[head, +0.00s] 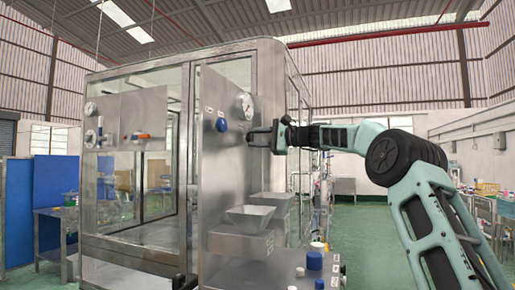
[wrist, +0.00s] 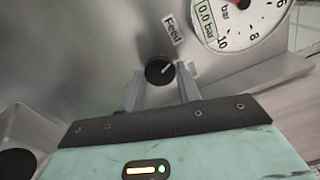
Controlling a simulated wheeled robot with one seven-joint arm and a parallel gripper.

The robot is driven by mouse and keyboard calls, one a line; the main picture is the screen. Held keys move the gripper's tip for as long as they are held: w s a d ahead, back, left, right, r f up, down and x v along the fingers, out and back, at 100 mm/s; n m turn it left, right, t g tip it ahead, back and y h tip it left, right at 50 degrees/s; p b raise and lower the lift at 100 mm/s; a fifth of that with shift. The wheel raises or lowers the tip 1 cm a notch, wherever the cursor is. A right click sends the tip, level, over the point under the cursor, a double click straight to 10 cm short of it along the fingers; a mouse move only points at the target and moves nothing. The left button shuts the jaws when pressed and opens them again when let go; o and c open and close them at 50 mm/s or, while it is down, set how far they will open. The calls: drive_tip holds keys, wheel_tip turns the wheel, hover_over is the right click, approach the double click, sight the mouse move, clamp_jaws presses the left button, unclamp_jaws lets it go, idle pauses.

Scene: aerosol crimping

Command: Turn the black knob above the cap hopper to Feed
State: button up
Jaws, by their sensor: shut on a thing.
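The black knob (wrist: 159,70) sits on the steel panel between my gripper's two fingers (wrist: 160,84) in the wrist view. My gripper is shut on it. The knob's white mark points right and slightly up, between the Feed label (wrist: 173,28) and a second small label (wrist: 193,69) that is too small to read. In the head view my gripper (head: 262,136) reaches the panel from the right and hides the knob. The cap hopper (head: 249,219) is a steel funnel below it on the same panel.
A pressure gauge (wrist: 236,16) is close to the upper right of the knob. A blue knob (head: 222,125) is on the panel left of my gripper. A second hopper (head: 272,198) stands behind the first. A table with blue and white caps (head: 314,261) is lower right.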

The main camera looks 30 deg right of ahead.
drive_tip(key=n+b, duration=0.2)
drive_tip(key=n, duration=0.2)
drive_tip(key=shift+f+n, duration=0.1)
drive_tip(key=shift+n, duration=0.2)
drive_tip(key=shift+b, duration=0.3)
drive_tip(key=o, duration=1)
drive_tip(key=shift+c, duration=0.2)
drive_tip(key=b+v, duration=0.5)
drive_tip(key=v, duration=1.2)
drive_tip(key=shift+s+d, duration=0.15)
